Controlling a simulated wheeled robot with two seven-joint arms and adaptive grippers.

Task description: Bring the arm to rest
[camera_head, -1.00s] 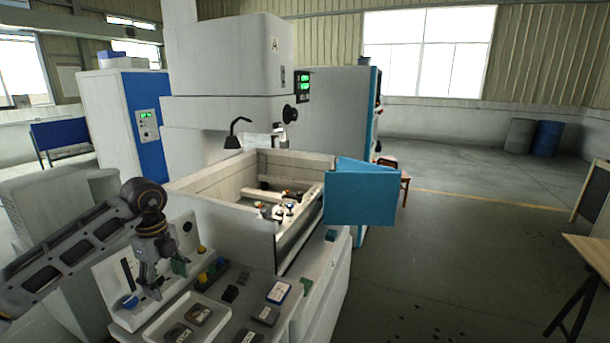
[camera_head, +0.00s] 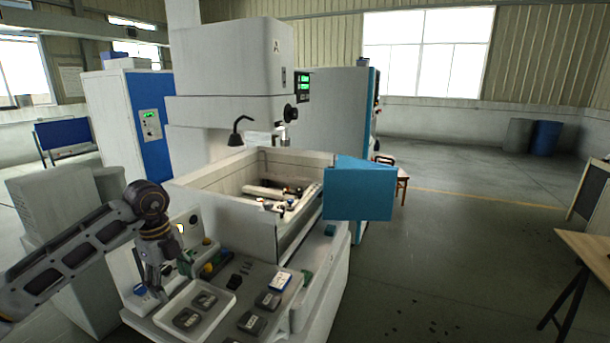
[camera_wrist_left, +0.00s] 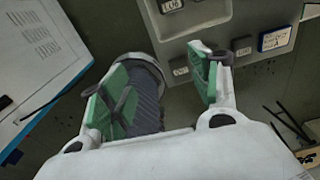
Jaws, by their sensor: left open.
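My left arm comes in from the left in the head view. Its gripper (camera_head: 168,282) points down over the front ledge of the machine, beside the left edge of a white tray. In the left wrist view the two green-padded fingers (camera_wrist_left: 162,85) stand apart. A dark ribbed round thing with a grey rim (camera_wrist_left: 152,100) shows between and below the fingers, partly hidden by the left one. I cannot tell whether it touches them. No object is visibly gripped. My right gripper is in neither view.
The white tray (camera_head: 226,296) holds small dark labelled blocks (camera_head: 187,319). More blocks and a blue-and-white card (camera_head: 280,281) lie to its right. The open work tank (camera_head: 215,205) with its blue door (camera_head: 358,192) stands behind. Free floor (camera_head: 450,250) lies to the right.

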